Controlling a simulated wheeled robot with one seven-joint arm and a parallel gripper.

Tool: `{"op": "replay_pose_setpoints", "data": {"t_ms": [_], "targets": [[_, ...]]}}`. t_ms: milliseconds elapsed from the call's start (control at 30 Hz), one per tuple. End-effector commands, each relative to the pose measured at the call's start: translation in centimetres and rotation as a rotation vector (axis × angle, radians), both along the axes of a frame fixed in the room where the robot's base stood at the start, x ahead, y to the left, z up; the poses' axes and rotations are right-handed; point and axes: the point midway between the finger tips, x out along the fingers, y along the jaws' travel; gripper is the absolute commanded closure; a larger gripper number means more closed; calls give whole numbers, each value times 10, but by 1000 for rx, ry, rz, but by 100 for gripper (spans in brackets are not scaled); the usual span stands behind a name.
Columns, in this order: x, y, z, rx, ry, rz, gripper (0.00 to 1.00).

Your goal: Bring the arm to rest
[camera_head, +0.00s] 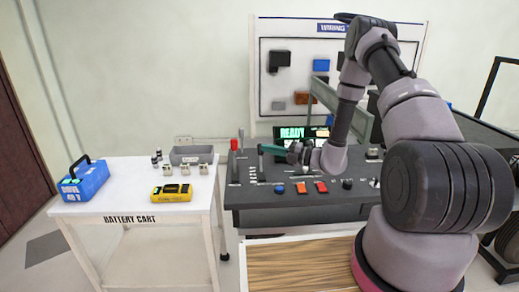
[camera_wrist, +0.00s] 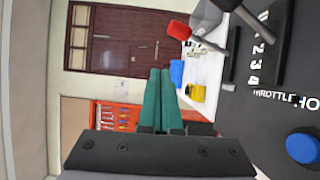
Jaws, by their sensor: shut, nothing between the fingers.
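My gripper (camera_head: 272,149) is at the end of my bent arm, just above the dark control console (camera_head: 240,200) in the head view. Its two green fingers point left and lie together, with nothing between them. In the wrist view the fingers of my gripper (camera_wrist: 157,98) are side by side and shut. A black lever (camera_head: 261,162) stands on the console close to the fingertips; I cannot tell if they touch. A red-topped lever (camera_head: 234,146) stands farther left, and it also shows in the wrist view (camera_wrist: 179,30).
The white battery cart (camera_head: 130,217) stands left of the console with a blue battery (camera_head: 85,179), a yellow meter (camera_head: 172,193) and a grey tray (camera_head: 191,155). A lit "READY" screen (camera_head: 292,132) and a wiring board (camera_head: 285,105) are behind. Floor at far left is free.

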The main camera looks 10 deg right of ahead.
Motion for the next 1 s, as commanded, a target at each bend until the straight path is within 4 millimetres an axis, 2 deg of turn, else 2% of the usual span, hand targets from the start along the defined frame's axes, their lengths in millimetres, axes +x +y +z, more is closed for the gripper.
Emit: {"op": "replay_pose_setpoints", "data": {"t_ms": [367, 467, 567, 667, 800, 1000], "targets": [[-2, -3, 1, 0, 0, 0, 100], [-3, -1, 8, -13, -24, 17, 100], [-8, 5, 32, -64, -104, 77, 100], [-23, 13, 70, -157, -250, 184, 100], [-55, 22, 123, -321, -504, 365, 100], [-108, 22, 182, -559, -877, 612, 100]]}}
